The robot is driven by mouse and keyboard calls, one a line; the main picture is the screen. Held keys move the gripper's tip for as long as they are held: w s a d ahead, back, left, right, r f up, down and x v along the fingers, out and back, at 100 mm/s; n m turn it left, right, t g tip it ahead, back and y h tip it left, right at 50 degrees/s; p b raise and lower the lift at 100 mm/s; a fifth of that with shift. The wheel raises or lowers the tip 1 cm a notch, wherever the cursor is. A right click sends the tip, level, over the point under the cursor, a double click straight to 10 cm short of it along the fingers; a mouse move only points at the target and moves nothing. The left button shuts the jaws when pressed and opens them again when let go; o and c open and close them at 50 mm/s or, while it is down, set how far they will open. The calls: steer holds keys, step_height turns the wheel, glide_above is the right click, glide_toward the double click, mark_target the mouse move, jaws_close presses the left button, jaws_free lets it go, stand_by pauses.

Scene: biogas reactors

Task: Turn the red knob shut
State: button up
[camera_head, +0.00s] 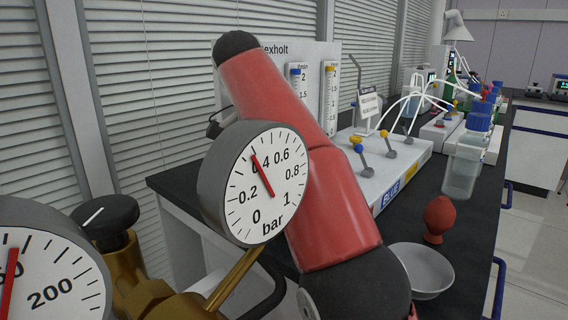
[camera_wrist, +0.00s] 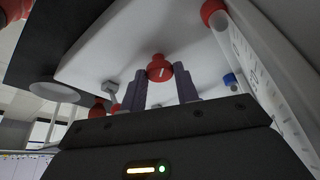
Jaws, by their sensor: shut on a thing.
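The fingers partly cover the knob's sides. In the head view the knob and my gripper are hidden behind my red arm.
A gauge reading to 1 bar (camera_head: 254,182) stands in front of my arm in the head view. A white flowmeter panel (camera_head: 314,75) rises behind it. A red rubber bulb (camera_head: 439,218) and a white bowl (camera_head: 424,270) sit on the black bench at the right.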

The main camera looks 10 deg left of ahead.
steer(key=o, duration=1)
steer(key=shift+c, duration=0.2)
